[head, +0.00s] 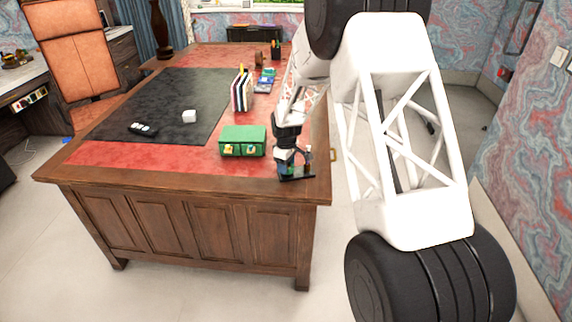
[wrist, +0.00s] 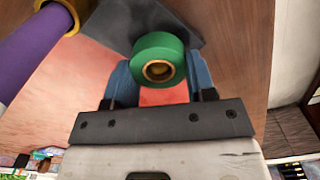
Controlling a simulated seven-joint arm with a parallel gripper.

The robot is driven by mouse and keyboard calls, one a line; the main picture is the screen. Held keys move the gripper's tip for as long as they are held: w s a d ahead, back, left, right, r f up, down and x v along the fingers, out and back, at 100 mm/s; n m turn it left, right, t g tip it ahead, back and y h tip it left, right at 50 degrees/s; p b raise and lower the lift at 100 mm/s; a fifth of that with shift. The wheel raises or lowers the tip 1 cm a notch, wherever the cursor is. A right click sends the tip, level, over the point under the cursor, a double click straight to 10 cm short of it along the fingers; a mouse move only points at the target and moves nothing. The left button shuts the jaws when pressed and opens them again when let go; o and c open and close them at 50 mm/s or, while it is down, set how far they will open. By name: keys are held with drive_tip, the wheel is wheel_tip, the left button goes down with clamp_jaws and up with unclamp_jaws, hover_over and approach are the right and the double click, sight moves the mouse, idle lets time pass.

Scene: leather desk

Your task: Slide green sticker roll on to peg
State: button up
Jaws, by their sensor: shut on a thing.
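The green sticker roll (wrist: 158,52), a short ring with a brown core and dark centre hole, is in the wrist view. My gripper (wrist: 159,72) is shut on it, with a blue finger on each side. A purple cylinder with a gold ring (wrist: 35,45) stands out at the upper left, apart from the roll; I cannot tell whether it is the peg. A dark flat plate (wrist: 185,22) lies beyond the roll. In the head view my gripper (head: 284,163) is at the desk's near right corner, by a dark stand base (head: 298,178). The roll is not clear there.
A green box with two small yellow fronts (head: 243,140) stands just left of my gripper. The desk edge is close on the right.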

drive_tip(key=shift+f, duration=0.65)
idle(0.6)
drive_tip(key=o, duration=1)
drive_tip(key=shift+r, duration=0.1)
drive_tip(key=shift+r, duration=3.9)
